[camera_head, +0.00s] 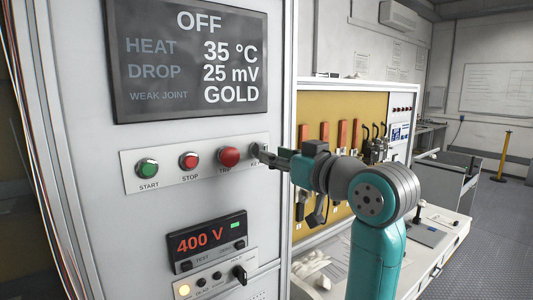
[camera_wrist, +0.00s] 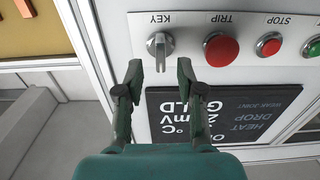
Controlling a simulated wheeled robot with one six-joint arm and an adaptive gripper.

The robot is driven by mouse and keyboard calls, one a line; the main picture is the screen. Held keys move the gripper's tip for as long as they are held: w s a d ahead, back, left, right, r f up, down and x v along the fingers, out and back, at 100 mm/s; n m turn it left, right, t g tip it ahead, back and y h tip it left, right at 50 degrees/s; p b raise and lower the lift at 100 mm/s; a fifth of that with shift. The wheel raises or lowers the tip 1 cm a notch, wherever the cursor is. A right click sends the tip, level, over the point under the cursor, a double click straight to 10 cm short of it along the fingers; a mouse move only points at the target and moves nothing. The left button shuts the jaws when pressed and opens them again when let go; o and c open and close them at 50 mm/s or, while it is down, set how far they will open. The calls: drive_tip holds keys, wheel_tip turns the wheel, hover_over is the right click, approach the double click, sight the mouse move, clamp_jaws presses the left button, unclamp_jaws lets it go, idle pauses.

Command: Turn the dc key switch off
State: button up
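The key switch labelled KEY (camera_wrist: 160,43) sits at the end of the button strip in the wrist view. It has a round grey body with a narrow grip that points roughly along the fingers. My gripper (camera_wrist: 160,76) is open, with its two fingers apart and the grip lying just beyond, between the lines of the tips. I see no clear contact. In the head view my gripper (camera_head: 270,156) reaches from the right to the strip's right end and mostly hides the key. The display (camera_head: 190,60) above reads OFF, 35 °C, 25 mV, GOLD.
The red TRIP button (camera_head: 229,157) is close beside the key, then the red STOP (camera_head: 189,161) and green START (camera_head: 147,168). Below are a meter (camera_head: 207,240) reading 400 V and a panel with a black turn knob (camera_head: 240,274). A yellow tool board (camera_head: 316,113) stands behind my arm.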

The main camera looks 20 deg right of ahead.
drive_tip(key=v, duration=0.7)
idle(0.3)
wheel_tip(320, 180, down, 19)
drive_tip(key=w+m+h, duration=0.1)
drive_tip(key=m+h, duration=0.1)
drive_tip(key=m, duration=0.2)
drive_tip(key=s+a+f+m+h, duration=0.1)
drive_tip(key=s+f, duration=0.4)
drive_tip(key=f, duration=0.5)
drive_tip(key=s+f+m+h, duration=0.1)
drive_tip(key=s+f, duration=0.3)
drive_tip(key=f, duration=0.6)
drive_tip(key=s+a+f+g+h, duration=0.1)
drive_tip(key=s+f, duration=0.4)
drive_tip(key=s, duration=0.3)
drive_tip(key=s+f+g+h, duration=0.1)
drive_tip(key=s+f, duration=0.4)
drive_tip(key=s, duration=0.3)
drive_tip(key=s+a+n, duration=0.1)
drive_tip(key=s+n, duration=0.1)
drive_tip(key=s, duration=1.6)
drive_tip(key=shift+s+a+f, duration=0.2)
drive_tip(key=shift+s+a, duration=0.1)
